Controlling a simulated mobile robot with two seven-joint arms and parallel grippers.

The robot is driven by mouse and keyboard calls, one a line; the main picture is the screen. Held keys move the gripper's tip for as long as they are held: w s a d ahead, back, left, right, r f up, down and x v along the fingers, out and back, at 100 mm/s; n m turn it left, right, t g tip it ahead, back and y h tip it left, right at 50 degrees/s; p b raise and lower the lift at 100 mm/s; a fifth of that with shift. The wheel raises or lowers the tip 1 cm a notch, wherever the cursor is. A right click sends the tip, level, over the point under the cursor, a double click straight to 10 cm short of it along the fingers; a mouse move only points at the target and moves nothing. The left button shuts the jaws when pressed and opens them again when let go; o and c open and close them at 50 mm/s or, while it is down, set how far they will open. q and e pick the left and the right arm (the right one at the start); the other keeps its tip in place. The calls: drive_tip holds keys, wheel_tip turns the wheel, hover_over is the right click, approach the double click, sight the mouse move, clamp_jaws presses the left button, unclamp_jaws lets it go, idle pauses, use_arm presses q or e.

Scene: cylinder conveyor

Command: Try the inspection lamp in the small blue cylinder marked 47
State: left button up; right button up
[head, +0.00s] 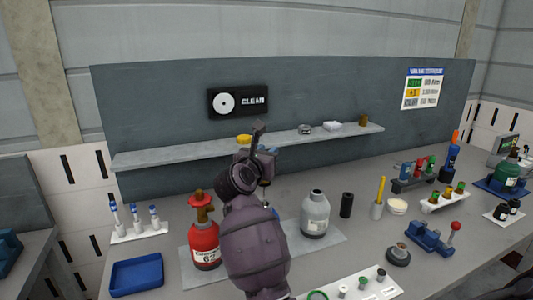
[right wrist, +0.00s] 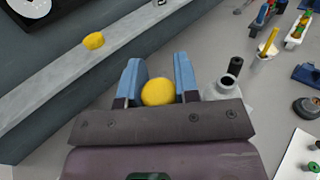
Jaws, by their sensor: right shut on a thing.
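My right gripper (head: 266,165) is in front of the shelf, over the back middle of the bench. In the right wrist view its blue fingers are shut on a yellow round-topped thing (right wrist: 158,92). What lies below that yellow top is hidden, so I cannot tell whether it is the inspection lamp. No cylinder marked 47 can be read; the space behind my right arm is hidden. A red cylinder (head: 204,246) marked 67 with a brass valve stands left of my arm. A grey cylinder (head: 314,215) stands to its right, also partly seen in the right wrist view. My left gripper is out of view.
The shelf (head: 180,153) holds a yellow piece (head: 244,139) and small items. A blue tray (head: 137,273) and a rack of vials (head: 139,229) are at left. A black cylinder (head: 346,205), a cup with a yellow tool (head: 378,205) and a blue clamp (head: 430,237) are at right.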

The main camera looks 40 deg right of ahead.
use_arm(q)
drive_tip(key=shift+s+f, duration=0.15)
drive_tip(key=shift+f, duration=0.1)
use_arm(e)
drive_tip(key=shift+f, duration=0.25)
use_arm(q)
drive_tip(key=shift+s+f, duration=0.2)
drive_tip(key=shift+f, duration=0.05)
use_arm(e)
drive_tip(key=shift+f, duration=0.2)
use_arm(q)
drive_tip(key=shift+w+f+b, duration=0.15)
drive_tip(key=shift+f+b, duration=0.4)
drive_tip(key=shift+b, duration=0.25)
use_arm(e)
drive_tip(key=shift+f, duration=1.05)
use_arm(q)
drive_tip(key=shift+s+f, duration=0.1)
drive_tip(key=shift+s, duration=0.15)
use_arm(e)
drive_tip(key=shift+r, duration=0.2)
